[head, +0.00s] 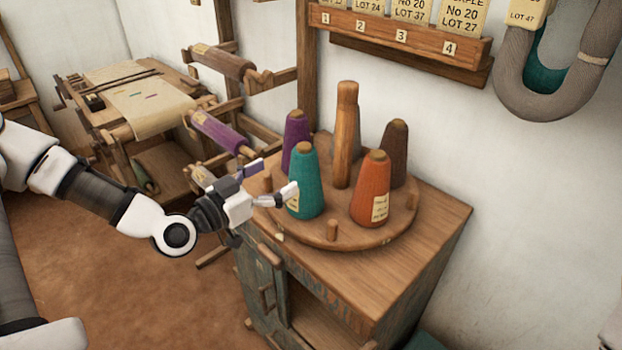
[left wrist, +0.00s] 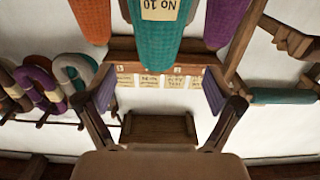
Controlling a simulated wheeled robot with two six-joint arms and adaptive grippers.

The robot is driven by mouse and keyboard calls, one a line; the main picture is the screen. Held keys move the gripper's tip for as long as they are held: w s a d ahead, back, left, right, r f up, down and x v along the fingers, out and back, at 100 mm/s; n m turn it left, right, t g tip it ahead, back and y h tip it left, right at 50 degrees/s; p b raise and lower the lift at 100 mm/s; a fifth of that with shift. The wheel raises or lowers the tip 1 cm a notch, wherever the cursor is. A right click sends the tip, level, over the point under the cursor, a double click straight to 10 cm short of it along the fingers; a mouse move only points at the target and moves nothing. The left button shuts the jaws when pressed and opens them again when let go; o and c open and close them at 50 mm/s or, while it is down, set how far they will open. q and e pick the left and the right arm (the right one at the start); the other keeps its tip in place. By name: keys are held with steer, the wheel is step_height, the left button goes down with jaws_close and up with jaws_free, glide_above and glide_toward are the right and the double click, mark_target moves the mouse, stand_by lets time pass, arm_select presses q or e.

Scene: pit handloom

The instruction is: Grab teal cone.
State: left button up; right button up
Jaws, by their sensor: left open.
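The teal cone (head: 305,185) stands upright on the front left of a round wooden turntable (head: 340,238), with a pale label on its side. My left gripper (head: 272,182) is open and empty just left of it, its fingers pointing at the cone. In the left wrist view, the teal cone (left wrist: 158,40) appears centred at the top with a "No 10" label, beyond the open fingertips (left wrist: 160,92). I cannot tell whether a finger touches it. My right gripper is not in view.
A purple cone (head: 296,138) stands behind the teal one, an orange cone (head: 371,190) to its right and a brown cone (head: 394,155) farther back. A wooden post (head: 344,140) rises mid-turntable. The cabinet top (head: 440,215) is clear at right.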

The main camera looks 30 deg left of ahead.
mark_target(294, 168)
arm_select(q)
steer(key=shift+w+f, duration=0.15)
steer(key=shift+w, duration=0.1)
steer(key=x, duration=0.3)
steer(key=shift+d+f+b, duration=0.1)
steer(key=shift+d+b, duration=0.15)
steer(key=shift+b, duration=0.1)
steer(key=shift+w+d, duration=0.1)
steer(key=shift+w, duration=0.4)
steer(key=x, duration=0.3)
steer(key=shift+w+d+p, duration=0.2)
steer(key=shift+w+p, duration=0.05)
steer(key=shift+p, duration=0.05)
steer(key=shift+s+a, duration=0.15)
steer(key=shift+c, duration=1.3)
steer(key=shift+a, duration=0.1)
steer(key=c, duration=0.6)
jaws_close()
